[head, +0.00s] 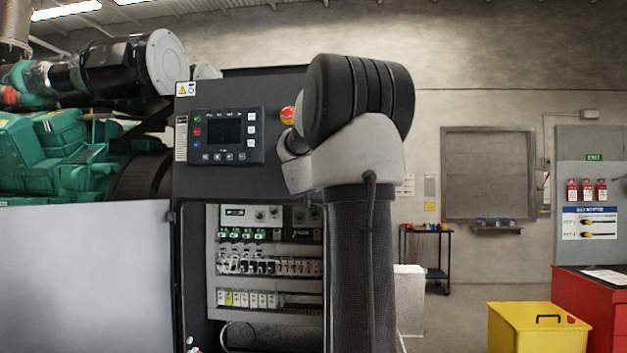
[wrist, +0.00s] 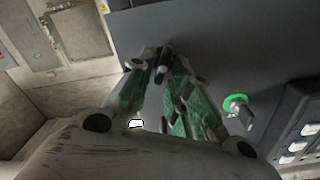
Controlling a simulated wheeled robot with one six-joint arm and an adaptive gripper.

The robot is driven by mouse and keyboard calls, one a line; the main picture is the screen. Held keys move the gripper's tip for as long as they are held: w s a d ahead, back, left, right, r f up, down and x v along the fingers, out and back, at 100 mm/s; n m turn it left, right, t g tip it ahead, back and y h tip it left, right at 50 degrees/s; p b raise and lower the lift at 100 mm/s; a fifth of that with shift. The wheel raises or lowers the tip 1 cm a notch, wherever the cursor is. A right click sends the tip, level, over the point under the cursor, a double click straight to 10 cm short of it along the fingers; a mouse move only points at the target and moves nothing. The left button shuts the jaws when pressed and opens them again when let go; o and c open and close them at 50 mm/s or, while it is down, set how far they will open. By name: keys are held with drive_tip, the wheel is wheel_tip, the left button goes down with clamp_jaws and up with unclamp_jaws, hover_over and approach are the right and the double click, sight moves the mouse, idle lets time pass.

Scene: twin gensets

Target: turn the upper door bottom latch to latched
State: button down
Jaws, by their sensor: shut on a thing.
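In the wrist view my gripper (wrist: 160,68) has its fingertips together on a small dark latch handle (wrist: 162,75) at the edge of the dark grey upper door (wrist: 215,45). The fingers hide much of the handle, so its exact turn is hard to tell. In the head view the upper door (head: 185,180) stands above the open lower compartment. My arm covers the door's right part, and the gripper and the latch are hidden there.
A controller with a screen (head: 223,136) is on the upper door. A green-ringed switch (wrist: 238,104) is right of my fingers. Breakers (head: 265,263) show in the open compartment; its pale lower door (head: 85,280) swings left. A yellow box (head: 535,330) stands right.

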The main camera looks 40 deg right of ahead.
drive_tip(key=m, duration=0.8)
drive_tip(key=f+m, duration=0.1)
drive_tip(key=m, duration=0.3)
drive_tip(key=shift+s+d+m, duration=0.2)
drive_tip(key=shift+s+m, duration=0.05)
drive_tip(key=shift+m, duration=0.05)
idle(0.4)
drive_tip(key=c, duration=1.6)
unclamp_jaws()
drive_tip(key=shift+o, duration=0.2)
drive_tip(key=v, duration=1.2)
